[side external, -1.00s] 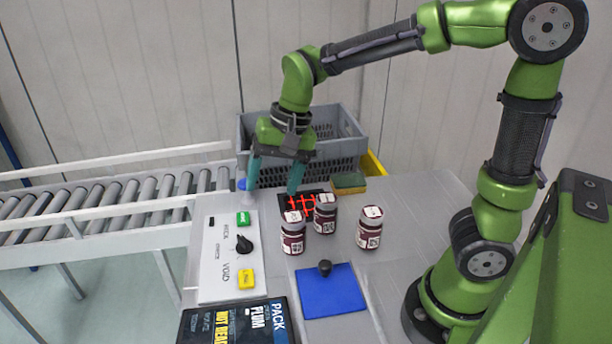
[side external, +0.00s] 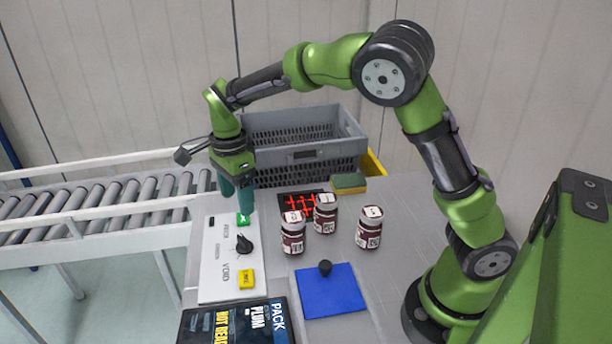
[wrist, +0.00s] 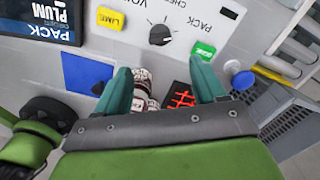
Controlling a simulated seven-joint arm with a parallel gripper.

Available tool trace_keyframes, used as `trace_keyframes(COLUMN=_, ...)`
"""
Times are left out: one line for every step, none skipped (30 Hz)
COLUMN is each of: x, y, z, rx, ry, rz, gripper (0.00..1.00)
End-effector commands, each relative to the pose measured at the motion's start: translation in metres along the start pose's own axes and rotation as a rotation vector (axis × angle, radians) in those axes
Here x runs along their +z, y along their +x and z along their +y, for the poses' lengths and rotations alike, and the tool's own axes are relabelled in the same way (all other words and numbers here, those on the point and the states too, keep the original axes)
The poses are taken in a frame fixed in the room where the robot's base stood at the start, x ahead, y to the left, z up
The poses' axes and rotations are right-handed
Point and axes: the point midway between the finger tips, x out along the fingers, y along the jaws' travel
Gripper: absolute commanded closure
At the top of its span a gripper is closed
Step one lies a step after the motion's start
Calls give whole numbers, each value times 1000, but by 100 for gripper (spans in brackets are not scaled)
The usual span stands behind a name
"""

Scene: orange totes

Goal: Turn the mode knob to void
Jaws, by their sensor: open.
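The black mode knob (side external: 243,244) sits on the white panel (side external: 215,262), between a green button (side external: 243,219) and a yellow button (side external: 246,279). The word VOID is printed near the yellow button's side of the knob. In the wrist view the knob (wrist: 160,35) lies ahead of the fingertips, with a white pointer mark on it. My gripper (side external: 239,208) is above the panel's far end, close to the green button, pointing down. In the wrist view my gripper (wrist: 165,76) has its teal fingers apart with nothing held between them; the knob is not between them.
Several jars, such as one jar (side external: 325,214), stand right of the panel. A blue pad with a black handle (side external: 325,290) and a dark screen (side external: 235,322) lie nearer. A grey crate (side external: 305,155) and a sponge (side external: 348,183) are behind. A roller conveyor (side external: 90,205) runs left.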

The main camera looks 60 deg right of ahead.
Motion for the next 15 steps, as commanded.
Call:
trace_keyframes(x=-1, y=13, z=0, rx=4, ry=0, rz=3, gripper=30)
trace_keyframes(x=0, y=20, z=1, rx=5, ry=0, rz=2, gripper=30)
trace_keyframes(x=-1, y=29, z=1, rx=5, ry=0, rz=3, gripper=30)
trace_keyframes(x=-1, y=35, z=1, rx=4, ry=0, rz=2, gripper=30)
trace_keyframes(x=-1, y=42, z=0, rx=4, ry=0, rz=3, gripper=30)
trace_keyframes(x=-1, y=51, z=1, rx=5, ry=0, rz=2, gripper=30)
trace_keyframes(x=-1, y=57, z=1, rx=4, ry=0, rz=3, gripper=30)
trace_keyframes(x=-1, y=63, z=1, rx=4, ry=0, rz=2, gripper=30)
trace_keyframes(x=-1, y=71, z=0, rx=4, ry=-1, rz=2, gripper=30)
trace_keyframes(x=-1, y=76, z=0, rx=3, ry=0, rz=2, gripper=30)
trace_keyframes(x=-1, y=82, z=1, rx=4, ry=0, rz=3, gripper=30)
trace_keyframes(x=-1, y=88, z=1, rx=3, ry=0, rz=2, gripper=30)
trace_keyframes(x=0, y=92, z=0, rx=3, ry=0, rz=1, gripper=30)
trace_keyframes(x=0, y=96, z=0, rx=2, ry=-1, rz=1, gripper=30)
trace_keyframes(x=0, y=100, z=0, rx=2, ry=-1, rz=1, gripper=30)
